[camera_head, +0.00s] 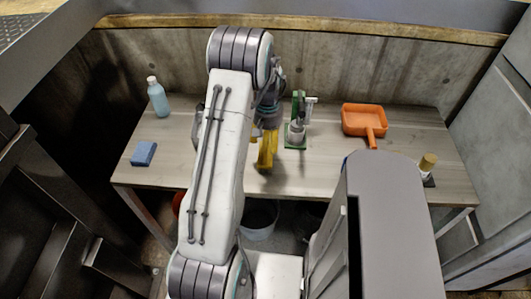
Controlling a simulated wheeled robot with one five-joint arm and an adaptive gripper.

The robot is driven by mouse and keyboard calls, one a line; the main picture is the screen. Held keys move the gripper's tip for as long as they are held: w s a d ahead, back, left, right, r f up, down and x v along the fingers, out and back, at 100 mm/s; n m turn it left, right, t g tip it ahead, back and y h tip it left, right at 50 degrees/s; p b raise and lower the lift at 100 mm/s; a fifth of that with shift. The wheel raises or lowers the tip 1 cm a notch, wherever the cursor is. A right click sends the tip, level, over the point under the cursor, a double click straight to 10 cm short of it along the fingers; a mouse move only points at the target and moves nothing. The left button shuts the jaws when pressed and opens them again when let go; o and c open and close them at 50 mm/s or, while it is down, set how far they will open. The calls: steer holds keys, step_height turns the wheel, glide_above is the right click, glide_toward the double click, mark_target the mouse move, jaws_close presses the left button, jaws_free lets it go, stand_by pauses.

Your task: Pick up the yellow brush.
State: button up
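The yellow brush (267,150) is on or just above the wooden table, right beside my forearm in the picture. Its upper end meets my gripper (260,128), and a dark shadow lies below it. My arm reaches out over the table and hides the left side of the gripper and perhaps part of the brush. The fingers are small and mostly covered, so I cannot tell whether they are closed on the brush or only around or beside it.
The wooden table (330,180) also holds a pale blue bottle (158,98), a blue sponge (143,154), a green-and-grey device (297,122) close right of the brush, an orange dustpan (365,122) and a yellow-topped item (427,164). A concrete wall stands behind. A bucket (259,219) is below.

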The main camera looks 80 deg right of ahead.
jaws_close()
stand_by(0.3)
steer(key=shift+r, duration=0.1)
step_height(320, 180, up, 10)
steer(key=shift+f+b, duration=0.1)
steer(key=shift+b, duration=0.45)
stand_by(0.4)
steer(key=c, duration=0.8)
jaws_free()
jaws_close()
